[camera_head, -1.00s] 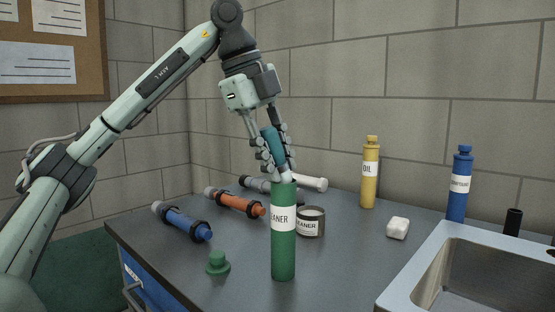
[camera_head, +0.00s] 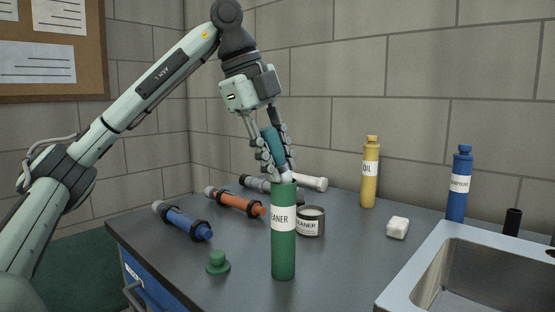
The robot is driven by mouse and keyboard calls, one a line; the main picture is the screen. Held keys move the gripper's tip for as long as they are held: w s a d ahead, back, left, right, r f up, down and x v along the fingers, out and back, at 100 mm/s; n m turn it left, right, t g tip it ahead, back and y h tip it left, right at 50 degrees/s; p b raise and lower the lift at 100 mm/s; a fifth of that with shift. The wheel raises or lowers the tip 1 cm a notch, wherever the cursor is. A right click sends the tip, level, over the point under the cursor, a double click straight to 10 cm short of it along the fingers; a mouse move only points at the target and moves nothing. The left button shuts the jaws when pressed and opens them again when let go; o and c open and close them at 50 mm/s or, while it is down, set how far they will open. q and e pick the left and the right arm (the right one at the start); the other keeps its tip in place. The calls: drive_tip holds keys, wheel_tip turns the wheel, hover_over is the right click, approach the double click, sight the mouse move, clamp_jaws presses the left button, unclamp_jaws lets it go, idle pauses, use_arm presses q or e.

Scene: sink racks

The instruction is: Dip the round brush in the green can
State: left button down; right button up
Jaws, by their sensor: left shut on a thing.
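The green can (camera_head: 284,250), a tall cylinder with a white label ending in "ANER", stands upright on the counter. My left gripper (camera_head: 274,158) is shut on the blue handle of the round brush (camera_head: 274,143), right above the can. The brush is slightly tilted, its lower end pointing down at the can's top. A pale part of the brush shows at the can's mouth; I cannot tell how far it is inside. My right gripper is not in view.
A green cap (camera_head: 217,263) lies left of the can. A grey tin (camera_head: 311,221) stands close behind it at right. Blue (camera_head: 182,221) and orange (camera_head: 235,202) tubes lie at left. A yellow bottle (camera_head: 370,172), white block (camera_head: 398,228) and sink (camera_head: 455,268) are at right.

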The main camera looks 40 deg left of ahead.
use_arm(q)
wheel_tip(320, 180, up, 3)
drive_tip(key=shift+f+p, duration=0.2)
drive_tip(key=shift+p, duration=1)
drive_tip(key=shift+r, duration=2.15)
